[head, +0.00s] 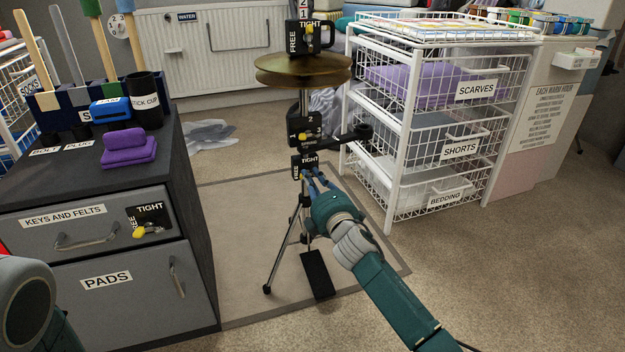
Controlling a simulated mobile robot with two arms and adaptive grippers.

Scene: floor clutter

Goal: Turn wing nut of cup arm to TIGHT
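A cymbal stand stands on the mat, with a dark cup arm (344,136) reaching right from its post to a ring-like end. Below the arm is a black plate (298,168) marked FREE and TIGHT. My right gripper (311,176) reaches up to this plate from below, its blue fingers at or just in front of it. The fingers hide part of the plate, and no wing nut shows clearly there. I cannot tell whether they are closed on one. A yellow knob (302,137) shows on a numbered plate just above. My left gripper is out of view.
Brass cymbals (302,68) sit on the post under another FREE/TIGHT plate (292,38). A grey cabinet (70,280) with a yellow-knobbed latch plate stands left. A white wire basket rack (392,150) stands close right. A black pedal (318,275) lies below.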

